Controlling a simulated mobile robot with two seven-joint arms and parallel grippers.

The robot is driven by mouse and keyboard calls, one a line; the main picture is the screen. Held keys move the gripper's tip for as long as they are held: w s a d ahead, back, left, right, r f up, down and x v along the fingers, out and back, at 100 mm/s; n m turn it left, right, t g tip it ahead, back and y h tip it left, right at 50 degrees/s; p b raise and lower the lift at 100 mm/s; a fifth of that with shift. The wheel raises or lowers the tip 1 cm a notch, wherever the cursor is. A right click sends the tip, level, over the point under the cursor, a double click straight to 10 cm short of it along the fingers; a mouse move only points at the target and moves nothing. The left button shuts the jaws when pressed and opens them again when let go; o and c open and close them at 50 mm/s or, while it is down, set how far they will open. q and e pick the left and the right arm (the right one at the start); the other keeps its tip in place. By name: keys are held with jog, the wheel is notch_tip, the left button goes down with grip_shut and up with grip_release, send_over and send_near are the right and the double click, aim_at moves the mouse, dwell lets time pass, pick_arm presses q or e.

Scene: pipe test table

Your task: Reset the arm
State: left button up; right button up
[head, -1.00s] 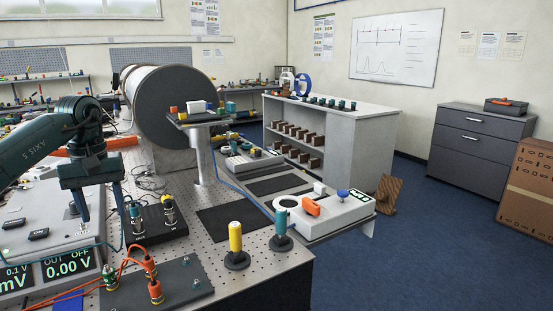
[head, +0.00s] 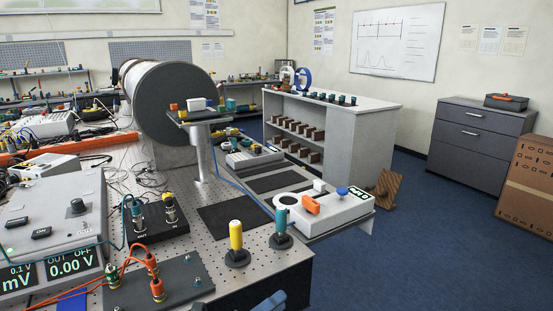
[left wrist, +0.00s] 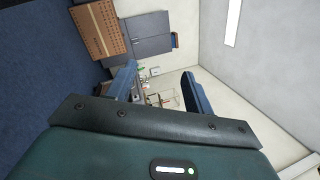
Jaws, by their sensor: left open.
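My left gripper (left wrist: 160,72) is open and empty in the left wrist view, its two blue-grey fingers apart. The cabinets and wall show far beyond it, at a tilted angle. In the head view only a small blue piece of it (head: 266,304) shows at the bottom edge, in front of the table; the rest of the arm is out of frame. My right gripper shows in neither view.
The perforated table (head: 180,245) carries a grey meter box (head: 60,235), a yellow connector (head: 235,237), a teal connector (head: 281,228) and a dark plate with orange leads (head: 175,285). Blue floor (head: 430,250) is clear to the right.

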pick_arm(q)
jog(key=s+a+f+n+y, duration=0.6)
jog(key=s+f+n+y, duration=0.1)
jog(key=n, duration=0.8)
jog(key=s+a+f+n+g+y, duration=0.1)
jog(key=s+a+f+n+y, duration=0.6)
jog(key=n, duration=0.8)
notch_tip(320, 180, down, 4)
jog(key=s, duration=0.2)
jog(key=shift+s+a+f+n+p, duration=0.25)
jog(key=shift+s+n+p, duration=0.05)
jog(key=shift+s+p, duration=0.1)
